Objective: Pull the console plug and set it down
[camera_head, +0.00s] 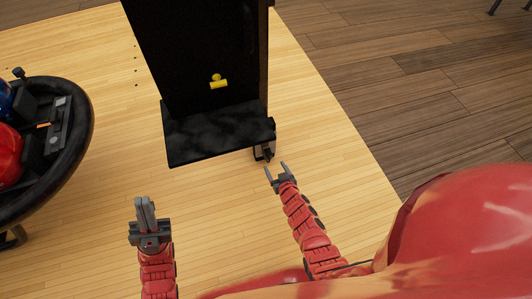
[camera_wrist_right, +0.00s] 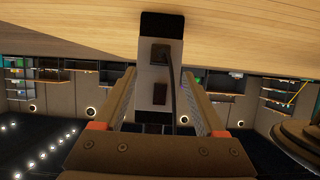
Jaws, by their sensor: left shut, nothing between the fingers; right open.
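The console (camera_head: 213,130) is a tall black cabinet with a dark ledge at its base. A small outlet box (camera_head: 258,153) sits low at its right corner. In the right wrist view the outlet box (camera_wrist_right: 146,72) has a pale face and black end. A dark plug (camera_wrist_right: 160,54) appears seated in it, with a black cord (camera_wrist_right: 174,92) curving from it. My right gripper (camera_head: 276,169) is open just in front of the box, its fingers (camera_wrist_right: 160,105) on either side of it in the wrist view; contact cannot be told. My left gripper (camera_head: 146,204) is shut and empty, away from the console.
A round black ball return (camera_head: 82,115) with red and blue balls stands at the left. A yellow piece (camera_head: 218,82) is on the console's front. Pale wood floor (camera_head: 215,205) between my grippers is clear; darker planks (camera_head: 420,90) lie to the right.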

